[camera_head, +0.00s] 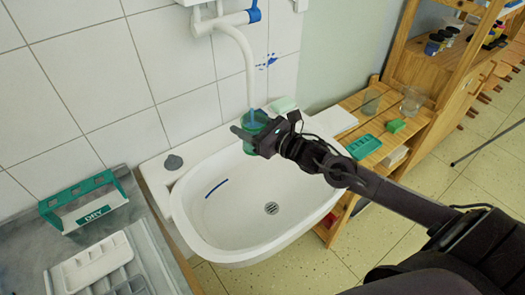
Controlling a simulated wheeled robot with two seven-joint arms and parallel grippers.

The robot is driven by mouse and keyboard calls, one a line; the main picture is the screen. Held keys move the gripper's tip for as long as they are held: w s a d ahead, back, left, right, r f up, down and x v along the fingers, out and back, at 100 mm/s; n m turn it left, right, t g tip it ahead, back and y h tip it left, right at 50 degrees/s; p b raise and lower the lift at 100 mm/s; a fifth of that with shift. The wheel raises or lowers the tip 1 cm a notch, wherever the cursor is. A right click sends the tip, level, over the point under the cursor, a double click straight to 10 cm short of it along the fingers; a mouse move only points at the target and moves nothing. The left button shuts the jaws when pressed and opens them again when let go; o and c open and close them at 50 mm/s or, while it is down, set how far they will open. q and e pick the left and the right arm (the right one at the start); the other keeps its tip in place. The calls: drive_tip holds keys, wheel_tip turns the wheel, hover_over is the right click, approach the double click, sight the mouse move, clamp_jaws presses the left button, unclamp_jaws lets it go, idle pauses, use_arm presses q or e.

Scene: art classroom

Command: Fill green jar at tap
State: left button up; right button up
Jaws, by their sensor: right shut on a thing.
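The green jar (256,119) is see-through and upright over the back right of the white sink basin. My right gripper (247,132) is shut on the green jar and hides part of its front. The white tap spout (250,75) curves down from the wall, and its lower end is at the jar's mouth. I cannot tell whether water is running. The tap's blue handle (255,11) is at the top of the pipe. My left gripper is not in view.
The sink (240,235) has a dark drain and a blue streak. Left stand a green "DRY" rack (82,203) and a white tray (97,262). Right, a wooden shelf (350,103) holds clear cups, a green dish and a sponge.

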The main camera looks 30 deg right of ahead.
drive_tip(key=s+p, duration=0.2)
drive_tip(key=s, duration=0.4)
drive_tip(key=shift+s+a+r, duration=0.15)
drive_tip(key=shift+a, duration=0.3)
idle(0.4)
drive_tip(key=s+p, duration=0.4)
drive_tip(key=s, duration=0.3)
drive_tip(key=shift+a, duration=0.45)
drive_tip(key=s+a+r+m+t+h, duration=0.1)
drive_tip(key=s+a+r+m+h, duration=0.3)
drive_tip(key=h, duration=0.3)
drive_tip(key=shift+s+r+m+t+h, duration=0.3)
drive_tip(key=shift+s+m, duration=0.2)
drive_tip(key=shift+s, duration=0.25)
